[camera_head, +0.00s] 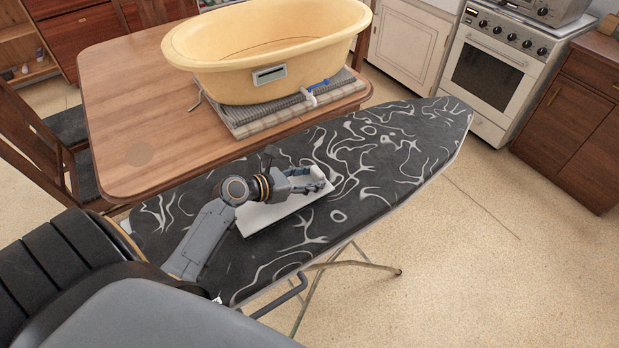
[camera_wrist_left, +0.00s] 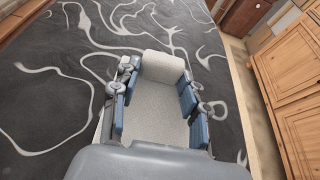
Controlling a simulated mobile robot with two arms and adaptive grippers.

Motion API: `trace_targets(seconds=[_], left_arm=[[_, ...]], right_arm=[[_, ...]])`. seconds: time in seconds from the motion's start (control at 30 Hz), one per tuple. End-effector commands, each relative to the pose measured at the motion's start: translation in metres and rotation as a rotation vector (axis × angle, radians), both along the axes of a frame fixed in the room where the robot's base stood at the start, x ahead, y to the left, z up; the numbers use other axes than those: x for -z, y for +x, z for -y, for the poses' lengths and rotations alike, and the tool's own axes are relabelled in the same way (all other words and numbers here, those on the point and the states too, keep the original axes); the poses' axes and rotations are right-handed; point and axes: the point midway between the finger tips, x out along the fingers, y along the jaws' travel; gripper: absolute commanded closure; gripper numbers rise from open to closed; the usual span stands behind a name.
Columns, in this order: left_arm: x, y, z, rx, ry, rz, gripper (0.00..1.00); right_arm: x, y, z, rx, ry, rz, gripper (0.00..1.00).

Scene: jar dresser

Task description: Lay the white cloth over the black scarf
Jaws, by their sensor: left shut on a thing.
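The white cloth (camera_head: 268,217) looks like a flat, narrow, folded strip lying on the ironing board (camera_head: 420,140). It also shows between my fingers in the left wrist view (camera_wrist_left: 155,112). My left gripper (camera_head: 314,184) is low over the board at the strip's far right part, with a finger on each side, shut on the cloth. Its fingers also show in the left wrist view (camera_wrist_left: 157,80). The gripper and wrist hide part of the cloth. I cannot tell a separate black scarf apart from the board's black cover with white swirls. My right gripper is not in view.
A wooden table (camera_head: 115,110) stands behind the board. A yellow tub (camera_head: 260,60) sits on it atop folded grey and checked cloths (camera_head: 290,115). A white stove (camera_head: 495,75) and wooden cabinets (camera_head: 580,130) stand right. The board's right half is clear.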

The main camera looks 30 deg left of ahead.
Motion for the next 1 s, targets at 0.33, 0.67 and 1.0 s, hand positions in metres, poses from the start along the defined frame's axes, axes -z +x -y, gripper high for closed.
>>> trace_targets(seconds=[0.33,0.67,1.0], left_arm=[[0.002,0.000,0.000,0.000,0.000,0.000,0.33],[-0.002,-0.008,-0.004,0.000,0.001,-0.002,0.33],[-0.027,-0.068,-0.028,-0.001,0.003,-0.003,0.33]], right_arm=[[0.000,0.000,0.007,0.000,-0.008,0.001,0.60],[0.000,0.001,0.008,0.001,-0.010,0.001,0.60],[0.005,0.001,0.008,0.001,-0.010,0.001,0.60]])
